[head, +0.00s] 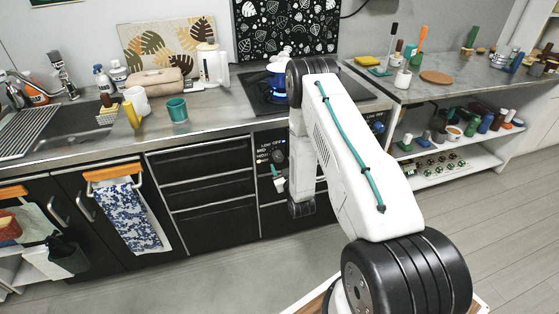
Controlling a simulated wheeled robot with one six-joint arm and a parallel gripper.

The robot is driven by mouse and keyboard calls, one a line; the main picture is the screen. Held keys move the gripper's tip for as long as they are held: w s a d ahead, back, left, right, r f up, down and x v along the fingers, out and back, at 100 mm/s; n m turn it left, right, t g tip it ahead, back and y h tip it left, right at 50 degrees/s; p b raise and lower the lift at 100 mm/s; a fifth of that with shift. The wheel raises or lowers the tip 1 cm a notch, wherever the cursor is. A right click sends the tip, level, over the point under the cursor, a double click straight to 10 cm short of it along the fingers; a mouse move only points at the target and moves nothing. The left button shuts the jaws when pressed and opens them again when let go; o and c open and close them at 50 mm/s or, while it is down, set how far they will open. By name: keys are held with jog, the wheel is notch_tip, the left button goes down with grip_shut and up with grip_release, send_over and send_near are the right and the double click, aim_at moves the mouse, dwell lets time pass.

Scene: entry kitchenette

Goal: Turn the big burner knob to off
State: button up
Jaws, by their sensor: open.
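The stove's dark front panel (266,143) has white lettering, too small to read in full. A round dark burner knob (279,157) shows on it, just left of my arm. A small lit orange spot is beside the lettering. My gripper (279,181) shows small and partly, close to the panel just below the knob. It is open, with nothing seen between its fingers. I cannot tell whether it touches the knob. My arm hides the middle of the panel. More of the panel, with another control (378,126), shows right of my arm.
A blue pot (278,86) stands on the black cooktop (252,88), partly behind my arm. A teal mug (177,110) and a white mug stand on the counter to the left. A shelf unit (455,172) with small items stands at the right. The floor in front is clear.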

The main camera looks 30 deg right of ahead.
aim_at(280, 160)
jog(key=shift+x, duration=2.2)
jog(key=c, duration=1)
jog(key=shift+m, duration=3)
